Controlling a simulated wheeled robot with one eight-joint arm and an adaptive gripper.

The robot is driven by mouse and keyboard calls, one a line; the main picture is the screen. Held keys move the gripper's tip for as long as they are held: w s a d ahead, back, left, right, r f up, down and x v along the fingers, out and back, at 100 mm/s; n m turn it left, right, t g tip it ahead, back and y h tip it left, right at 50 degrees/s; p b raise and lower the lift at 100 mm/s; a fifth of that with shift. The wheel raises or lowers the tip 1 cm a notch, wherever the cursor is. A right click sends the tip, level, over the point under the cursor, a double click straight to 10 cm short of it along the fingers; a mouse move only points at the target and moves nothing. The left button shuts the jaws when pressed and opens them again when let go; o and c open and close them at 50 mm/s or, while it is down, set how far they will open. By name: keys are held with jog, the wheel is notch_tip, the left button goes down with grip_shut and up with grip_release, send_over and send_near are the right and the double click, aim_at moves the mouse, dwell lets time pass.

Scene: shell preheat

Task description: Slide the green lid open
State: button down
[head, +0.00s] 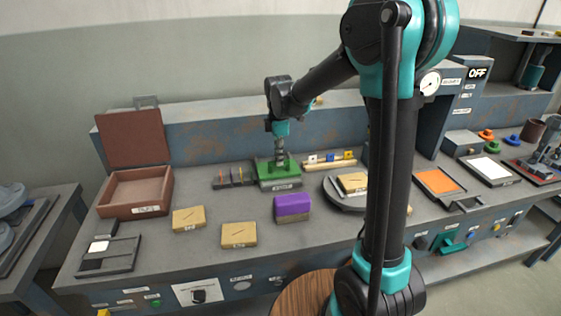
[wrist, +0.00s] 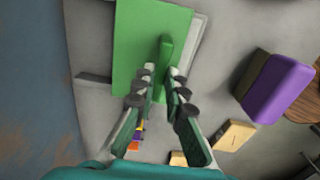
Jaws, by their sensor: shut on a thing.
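The green lid (head: 264,170) sits on a small grey box (head: 281,185) near the back of the bench. In the wrist view the lid (wrist: 135,45) is a flat green plate with a raised green ridge (wrist: 164,58). My gripper (head: 279,161) reaches down onto the lid from above. In the wrist view my gripper's fingertips (wrist: 162,74) stand on both sides of the ridge and are shut on it. A grey strip of the box (wrist: 197,45) shows beside the lid. The box's inside is hidden.
A purple block (head: 292,207) stands in front of the box. Tan blocks (head: 188,218) lie to the left. A dark slotted holder (head: 234,176) is close on the left, and an open brown box (head: 137,190) is farther left. A round plate (head: 345,198) lies right.

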jog(key=w, duration=0.3)
jog(key=w+a, duration=0.1)
jog(key=w, duration=0.2)
jog(key=shift+w+a, duration=0.15)
jog(key=shift+w, duration=0.05)
jog(key=c, duration=1.6)
grip_release()
jog(key=shift+o, duration=0.2)
notch_tip(320, 180, up, 12)
